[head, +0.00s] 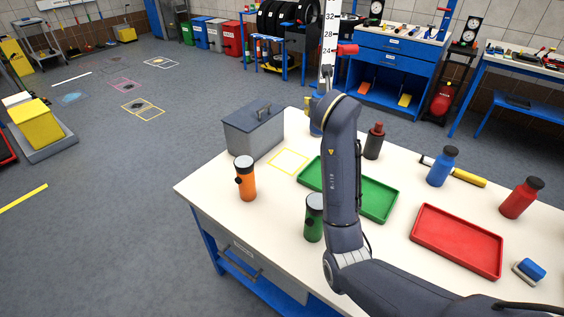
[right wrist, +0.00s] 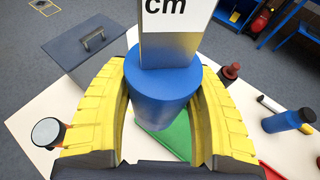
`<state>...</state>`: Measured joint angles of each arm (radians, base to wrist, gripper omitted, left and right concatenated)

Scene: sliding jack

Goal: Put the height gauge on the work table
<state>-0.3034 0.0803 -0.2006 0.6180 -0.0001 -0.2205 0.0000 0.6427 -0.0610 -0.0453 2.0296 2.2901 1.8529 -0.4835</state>
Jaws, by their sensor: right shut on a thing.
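The height gauge (head: 328,42) is an upright white scale with black numbers and a red slider, standing tall at the top middle of the head view. In the right wrist view its blue round part (right wrist: 162,92) sits between yellow fingers, below the scale marked "cm". My right gripper (right wrist: 163,80) is shut on this blue part. In the head view my right gripper (head: 315,112) is mostly hidden behind my arm, over the far edge of the work table (head: 205,187). Whether the gauge's bottom touches the table is hidden. My left gripper is not in view.
A grey toolbox (head: 253,132) stands left of the gripper, near a yellow square outline (head: 289,161). A green tray (head: 378,198), red tray (head: 456,240), orange flask (head: 245,180), green flask (head: 313,220), dark red-topped bottle (head: 374,142) and blue bottle (head: 441,167) occupy the table.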

